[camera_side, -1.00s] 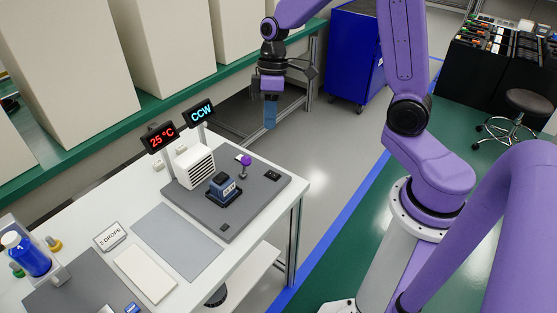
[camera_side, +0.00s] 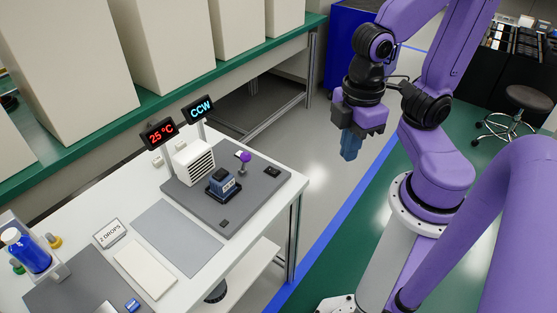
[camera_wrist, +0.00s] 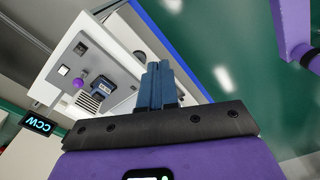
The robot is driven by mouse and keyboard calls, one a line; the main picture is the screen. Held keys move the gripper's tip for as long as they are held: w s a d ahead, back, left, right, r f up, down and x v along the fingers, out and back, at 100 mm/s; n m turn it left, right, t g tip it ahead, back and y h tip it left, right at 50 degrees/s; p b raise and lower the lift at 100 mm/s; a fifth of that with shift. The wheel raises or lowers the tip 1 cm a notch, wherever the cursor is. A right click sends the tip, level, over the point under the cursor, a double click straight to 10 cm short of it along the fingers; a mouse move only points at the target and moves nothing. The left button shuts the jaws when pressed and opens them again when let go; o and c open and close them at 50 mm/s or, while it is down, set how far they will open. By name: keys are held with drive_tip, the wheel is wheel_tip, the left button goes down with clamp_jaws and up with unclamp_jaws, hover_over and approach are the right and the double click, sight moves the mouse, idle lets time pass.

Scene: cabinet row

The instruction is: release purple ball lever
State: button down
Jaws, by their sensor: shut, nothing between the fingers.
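The purple ball lever (camera_side: 245,157) stands on the grey plate (camera_side: 262,196) at the right end of the white table. In the wrist view the purple ball (camera_wrist: 80,83) shows at the left, near a small switch. My gripper (camera_side: 349,155) is shut and empty, its blue fingers pointing down. It hangs to the right of the table, over the floor, well apart from the lever. In the wrist view the shut fingers (camera_wrist: 157,85) are in the middle, with the ball off to their left.
A blue device (camera_side: 223,184) and a white vented box (camera_side: 194,163) stand beside the lever. Behind them are a red "25 °C" display (camera_side: 160,135) and a "CCW" display (camera_side: 199,110). A black switch (camera_side: 272,172) is at the plate's right. The floor under my gripper is clear.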

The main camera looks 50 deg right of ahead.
drive_tip(key=c, duration=1.5)
unclamp_jaws()
drive_tip(key=shift+s+d, duration=0.1)
drive_tip(key=shift+s, duration=0.2)
drive_tip(key=o, duration=0.5)
drive_tip(key=shift+w, duration=0.15)
drive_tip(key=shift+o, duration=1.2)
drive_tip(key=w+a+m, duration=0.1)
drive_tip(key=w+a, duration=0.2)
drive_tip(key=w, duration=0.5)
drive_tip(key=shift+w+r+m, duration=0.3)
drive_tip(key=shift+w, duration=0.05)
drive_tip(key=m, duration=0.4)
hover_over(246, 153)
wheel_tip(246, 153, down, 4)
wheel_tip(246, 153, down, 17)
drive_tip(key=shift+w+r, duration=0.1)
drive_tip(key=shift+c, duration=0.2)
clamp_jaws()
